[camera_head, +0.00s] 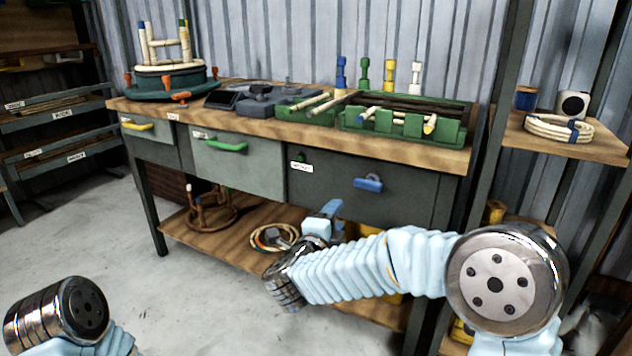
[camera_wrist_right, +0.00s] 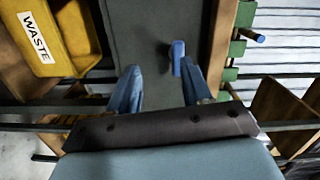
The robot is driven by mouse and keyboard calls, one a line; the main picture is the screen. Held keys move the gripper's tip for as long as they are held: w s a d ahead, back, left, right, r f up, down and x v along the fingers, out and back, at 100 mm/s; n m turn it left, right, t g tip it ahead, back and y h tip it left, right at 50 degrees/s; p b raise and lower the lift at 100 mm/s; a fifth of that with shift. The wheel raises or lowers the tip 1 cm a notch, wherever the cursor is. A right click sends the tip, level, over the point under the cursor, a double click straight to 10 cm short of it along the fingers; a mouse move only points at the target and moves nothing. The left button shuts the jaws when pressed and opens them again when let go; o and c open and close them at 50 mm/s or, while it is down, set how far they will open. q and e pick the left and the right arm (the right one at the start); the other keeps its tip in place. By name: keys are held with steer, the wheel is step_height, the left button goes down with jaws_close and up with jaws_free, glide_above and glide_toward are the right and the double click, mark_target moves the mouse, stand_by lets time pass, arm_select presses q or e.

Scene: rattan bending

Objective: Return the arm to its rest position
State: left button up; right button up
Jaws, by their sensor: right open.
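My right arm (camera_head: 365,268) reaches in from the lower right, in front of the workbench (camera_head: 290,130). My right gripper (camera_head: 330,213) is low in front of the bench, left of and below the blue handle (camera_head: 368,184) of the dark right-hand drawer (camera_head: 420,190). In the right wrist view its two blue fingers (camera_wrist_right: 160,85) stand apart with nothing held between them. The blue handle (camera_wrist_right: 178,57) lies close by the right fingertip there; I cannot tell whether they touch. My left arm (camera_head: 70,310) shows at the lower left, its gripper out of view.
A lower shelf (camera_head: 215,238) carries coiled rattan (camera_head: 274,238). A yellow bin marked WASTE (camera_wrist_right: 50,45) is at upper left in the wrist view. A side rack (camera_head: 560,140) stands right of the bench. The floor (camera_head: 150,290) at left is clear.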

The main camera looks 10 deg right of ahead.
steer(key=s+f+n+g+y+p, duration=0.3)
steer(key=f+n, duration=0.4)
steer(key=f, duration=0.6)
steer(key=s+f+n+g+y+p, duration=0.15)
steer(key=f+n+y, duration=0.45)
steer(key=f, duration=0.7)
steer(key=s+f+n+g+y, duration=0.1)
steer(key=s+f+n+g, duration=0.1)
steer(key=s, duration=0.6)
steer(key=s+f+n+g+y+p, duration=0.1)
steer(key=s+f+n+g, duration=0.2)
steer(key=s+f+g, duration=0.2)
steer(key=s+d+f+n+g+y+p, duration=0.1)
steer(key=s+f, duration=0.4)
steer(key=s, duration=0.7)
steer(key=shift+f+n+g+y, duration=0.25)
steer(key=shift+n+g+y, duration=0.15)
steer(key=shift+n+g, duration=0.6)
